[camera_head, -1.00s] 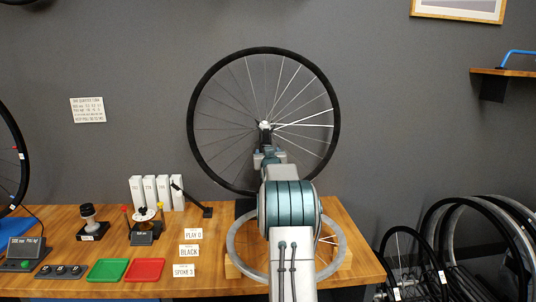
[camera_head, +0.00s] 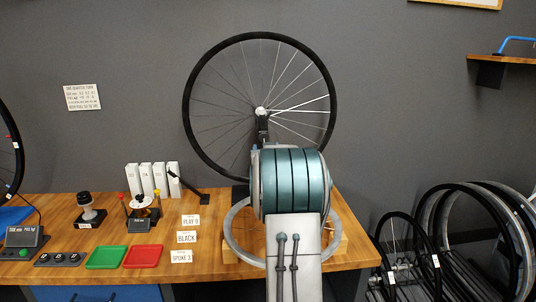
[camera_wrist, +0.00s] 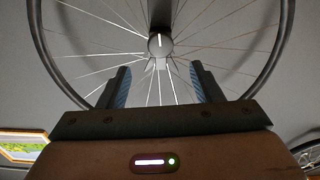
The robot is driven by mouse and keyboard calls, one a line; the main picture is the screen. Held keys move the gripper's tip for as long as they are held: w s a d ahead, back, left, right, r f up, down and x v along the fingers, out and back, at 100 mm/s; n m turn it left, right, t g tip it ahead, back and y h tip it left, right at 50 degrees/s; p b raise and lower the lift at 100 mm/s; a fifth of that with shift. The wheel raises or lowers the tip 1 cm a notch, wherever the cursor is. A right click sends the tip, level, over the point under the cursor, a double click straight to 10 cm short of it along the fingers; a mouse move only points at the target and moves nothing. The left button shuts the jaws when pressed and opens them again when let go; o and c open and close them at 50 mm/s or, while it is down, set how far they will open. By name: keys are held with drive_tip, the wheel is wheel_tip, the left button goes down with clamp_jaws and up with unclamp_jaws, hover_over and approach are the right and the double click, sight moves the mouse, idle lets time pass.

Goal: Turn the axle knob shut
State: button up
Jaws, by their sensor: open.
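My gripper (camera_wrist: 160,85) is open and empty. In the head view my own arm hides most of the gripper.
The wooden bench (camera_head: 100,210) holds a silver rim (camera_head: 234,243) lying under my arm, green (camera_head: 107,257) and red (camera_head: 143,256) trays, and label cards (camera_head: 187,237). Several wheels (camera_head: 440,230) stand at the right. A wall shelf (camera_head: 500,73) is at upper right.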

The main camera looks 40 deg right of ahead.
drive_tip(key=shift+v, duration=2.2)
drive_tip(key=s+a+r+n+g+y+p, duration=0.1)
drive_tip(key=s+a+r+g+y+p, duration=0.2)
drive_tip(key=a+p, duration=0.6)
drive_tip(key=s+a+r+n+g+y+p, duration=0.1)
drive_tip(key=s+a+r+g+y+p, duration=0.25)
drive_tip(key=a, duration=0.95)
drive_tip(key=s+a+r+n+g+y+p, duration=0.1)
drive_tip(key=s+a+p, duration=0.3)
drive_tip(key=s, duration=0.4)
drive_tip(key=s+a+r+n+g+y+p, duration=0.1)
drive_tip(key=s+a+r+g+p, duration=0.1)
drive_tip(key=s+a, duration=0.4)
drive_tip(key=s+a+r+n+g+y+p, duration=0.1)
drive_tip(key=s+a+p, duration=0.5)
drive_tip(key=s, duration=0.6)
drive_tip(key=shift+s+r+g, duration=0.2)
drive_tip(key=shift+r+g, duration=0.55)
drive_tip(key=shift+g, duration=0.2)
